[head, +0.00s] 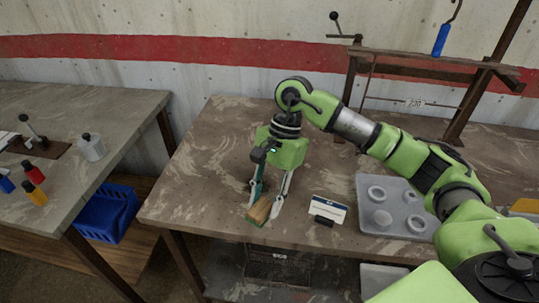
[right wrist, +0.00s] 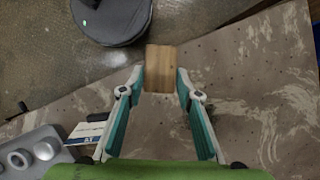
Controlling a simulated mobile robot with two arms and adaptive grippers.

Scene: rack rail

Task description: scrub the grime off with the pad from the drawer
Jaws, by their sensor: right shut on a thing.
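My right gripper (head: 267,196) is shut on a wooden-backed pad (head: 259,211) with a thin green underside. It holds the pad at the front part of the brown worktable (head: 215,150). I cannot tell whether the pad touches the top. In the right wrist view the pad's wooden back (right wrist: 164,68) sits between the fingertips (right wrist: 161,80). Small dark specks show on the tabletop near the gripper; I cannot tell whether they are the grime. No drawer is clearly seen. My left gripper is out of view.
A small card in a dark stand (head: 328,209) is right of the pad. A grey tray (head: 370,192) with pale round parts lies further right. A metal rack frame (head: 358,80) stands behind. A second bench (head: 60,180) with bottles and a blue crate (head: 105,212) are left.

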